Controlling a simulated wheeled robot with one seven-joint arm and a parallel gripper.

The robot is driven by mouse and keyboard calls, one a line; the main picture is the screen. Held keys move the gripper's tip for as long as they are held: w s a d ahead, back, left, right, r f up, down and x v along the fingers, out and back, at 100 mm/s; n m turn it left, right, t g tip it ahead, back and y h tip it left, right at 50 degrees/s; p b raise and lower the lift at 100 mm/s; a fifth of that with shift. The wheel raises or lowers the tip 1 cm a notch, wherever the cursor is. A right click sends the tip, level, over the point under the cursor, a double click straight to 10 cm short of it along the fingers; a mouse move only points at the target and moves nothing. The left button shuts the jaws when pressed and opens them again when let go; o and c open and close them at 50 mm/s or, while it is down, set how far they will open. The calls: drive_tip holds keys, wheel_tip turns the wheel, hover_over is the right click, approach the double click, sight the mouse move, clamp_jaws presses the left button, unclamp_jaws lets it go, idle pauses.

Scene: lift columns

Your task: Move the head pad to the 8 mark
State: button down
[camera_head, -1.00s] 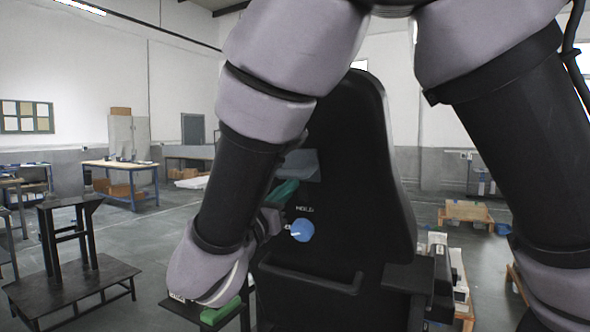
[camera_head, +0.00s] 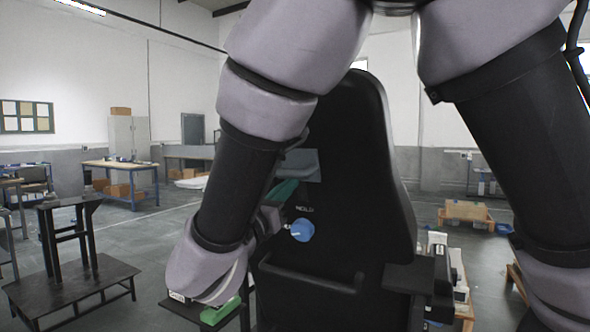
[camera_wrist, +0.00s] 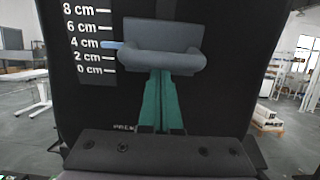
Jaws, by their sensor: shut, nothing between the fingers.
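The head pad (camera_wrist: 165,45) is a grey cushion on a flat grey plate, high on a black upright back panel (camera_wrist: 225,90). It also shows partly behind my arm in the head view (camera_head: 305,165). A blue pointer (camera_wrist: 112,45) at its left edge is about level with the 4 cm mark on the white scale (camera_wrist: 88,42), which runs from 0 to 8 cm. My gripper (camera_wrist: 161,75) has teal fingers, shut and empty, with the tips at the pad's lower edge. Contact there is unclear. The fingers also show in the head view (camera_head: 286,190).
A blue knob (camera_head: 301,230) sits on the black panel below the pad, with a dark handle bar (camera_head: 310,280) under it. A green piece (camera_head: 221,311) is at lower left. A black stand (camera_head: 70,250) and workbenches (camera_head: 120,166) are on the left.

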drive_tip(key=shift+s+a+r, duration=0.1)
drive_tip(key=shift+s+r, duration=0.1)
drive_tip(key=shift+r, duration=0.6)
drive_tip(key=shift+s+a+r, duration=0.1)
drive_tip(key=shift+s+r, duration=0.15)
drive_tip(key=shift+r, duration=0.5)
drive_tip(key=shift+s+a+r, duration=0.1)
drive_tip(key=shift+s+r, duration=0.1)
drive_tip(key=shift+r, duration=0.6)
idle(0.6)
drive_tip(key=shift+f, duration=0.15)
idle(0.3)
drive_tip(key=shift+w+d+f, duration=0.1)
drive_tip(key=shift+w+f, duration=0.1)
drive_tip(key=shift+f, duration=0.45)
drive_tip(key=v, duration=0.9)
idle(0.5)
idle(0.6)
